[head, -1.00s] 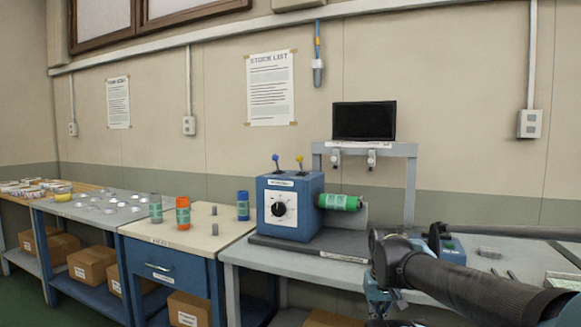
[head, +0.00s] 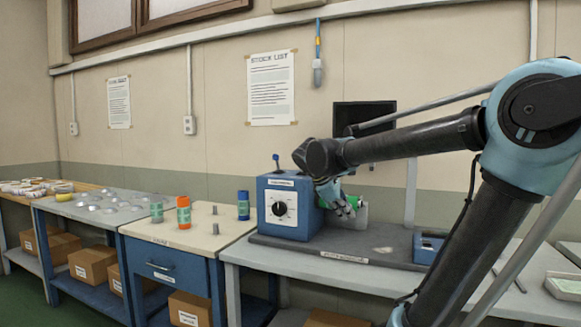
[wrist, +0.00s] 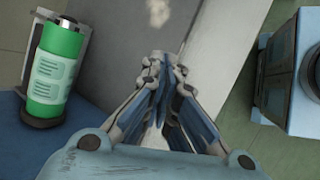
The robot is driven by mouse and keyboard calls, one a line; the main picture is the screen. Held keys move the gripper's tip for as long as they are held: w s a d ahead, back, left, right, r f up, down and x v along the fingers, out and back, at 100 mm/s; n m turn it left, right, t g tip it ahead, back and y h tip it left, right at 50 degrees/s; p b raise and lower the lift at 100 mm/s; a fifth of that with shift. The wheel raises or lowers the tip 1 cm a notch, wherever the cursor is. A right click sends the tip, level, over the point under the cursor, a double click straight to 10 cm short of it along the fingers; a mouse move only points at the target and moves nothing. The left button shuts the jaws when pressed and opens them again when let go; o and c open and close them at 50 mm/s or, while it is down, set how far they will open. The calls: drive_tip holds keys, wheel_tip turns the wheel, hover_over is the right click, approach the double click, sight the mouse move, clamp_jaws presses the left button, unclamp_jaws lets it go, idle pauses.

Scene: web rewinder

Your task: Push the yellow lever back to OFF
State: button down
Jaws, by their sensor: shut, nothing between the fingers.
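The blue rewinder box (head: 283,233) stands on the grey bench with a black dial on its front.
A dark screen (head: 362,115) is behind my arm. A blue tray (head: 428,246) is on the bench to the right. An orange roll (head: 184,213) and a blue roll (head: 243,206) stand on the left cabinet. The bench front is mostly clear.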

drive_tip(key=w+a+r+n+t, duration=0.2)
drive_tip(key=a+r, duration=0.3)
drive_tip(key=a, duration=0.4)
drive_tip(key=w+a+r+n+t+h, duration=0.1)
drive_tip(key=w+a+r+n, duration=0.3)
drive_tip(key=a, duration=0.5)
drive_tip(key=w+a+r+n+t+h, duration=0.1)
drive_tip(key=w+a+r+n+t, duration=0.2)
drive_tip(key=a+r, duration=0.4)
drive_tip(key=w+a+n, duration=0.1)
drive_tip(key=a+n, duration=0.1)
drive_tip(key=shift+a, duration=0.3)
drive_tip(key=shift+w, duration=0.1)
drive_tip(key=x, duration=0.4)
drive_tip(key=r+x, duration=0.1)
drive_tip(key=x, duration=0.3)
drive_tip(key=d+r+x, duration=0.1)
drive_tip(key=x, duration=0.3)
drive_tip(key=shift+w, duration=0.2)
drive_tip(key=shift+w+d+r+h, duration=0.25)
drive_tip(key=shift+w+d+h, duration=0.05)
drive_tip(key=shift+d, duration=0.1)
drive_tip(key=shift+w+r, duration=0.1)
drive_tip(key=shift+w, duration=0.05)
